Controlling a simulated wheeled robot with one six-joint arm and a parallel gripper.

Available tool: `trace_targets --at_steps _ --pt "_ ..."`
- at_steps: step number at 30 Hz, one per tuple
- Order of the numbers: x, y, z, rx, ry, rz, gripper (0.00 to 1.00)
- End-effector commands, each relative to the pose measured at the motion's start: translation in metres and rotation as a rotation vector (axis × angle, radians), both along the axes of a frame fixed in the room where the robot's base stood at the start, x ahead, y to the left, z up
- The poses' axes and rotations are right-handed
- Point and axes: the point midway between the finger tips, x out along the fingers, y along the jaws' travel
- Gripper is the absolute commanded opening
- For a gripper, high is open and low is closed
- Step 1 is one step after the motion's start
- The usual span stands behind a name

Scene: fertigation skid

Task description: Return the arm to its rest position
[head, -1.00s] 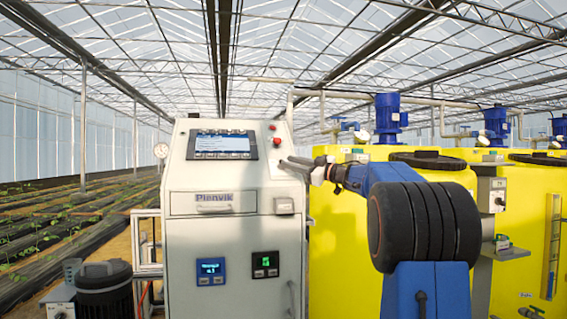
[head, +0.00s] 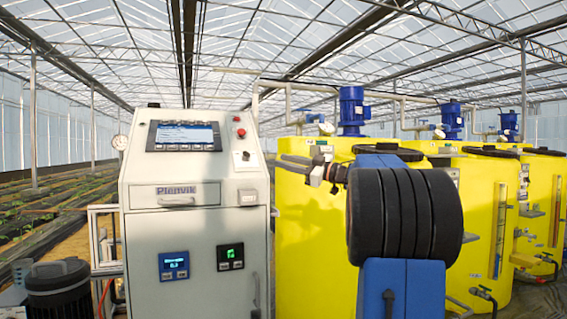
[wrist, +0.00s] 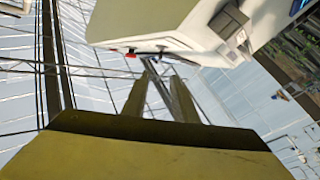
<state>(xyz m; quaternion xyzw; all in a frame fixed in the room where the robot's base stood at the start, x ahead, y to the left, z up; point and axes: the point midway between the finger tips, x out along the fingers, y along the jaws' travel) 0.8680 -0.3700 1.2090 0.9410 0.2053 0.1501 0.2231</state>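My arm is folded up at the right of the head view, with its dark ribbed joint in front of the yellow tanks. My gripper (head: 288,162) points left from it, just right of the control cabinet (head: 195,222) in the picture. Its two grey fingers appear slightly apart, with nothing between them. In the wrist view the two fingers (wrist: 160,92) stand apart with an empty gap, and the cabinet's pale top shows beyond them. No touching with the cabinet or tanks is visible.
Yellow tanks (head: 310,240) with blue motors (head: 352,108) stand behind and right of my arm. The cabinet carries a screen (head: 184,136), a red button (head: 241,132) and a drawer (head: 175,195). A dark motor or pump (head: 58,288) sits low at left. Plant rows lie far left.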

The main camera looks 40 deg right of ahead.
Motion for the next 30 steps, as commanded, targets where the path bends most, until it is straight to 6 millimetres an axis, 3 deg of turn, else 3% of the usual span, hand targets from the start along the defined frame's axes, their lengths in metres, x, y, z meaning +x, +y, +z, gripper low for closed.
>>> trace_targets --at_steps 13,22,26,30 --pt "0.001 0.003 0.002 0.003 -0.006 -0.010 0.26" --pt "0.010 0.042 0.022 0.086 -0.070 -0.270 0.26" --pt "0.002 0.057 0.012 0.147 -0.047 -0.421 0.26" --pt "-0.017 0.073 -0.016 0.210 0.029 -0.568 0.26"
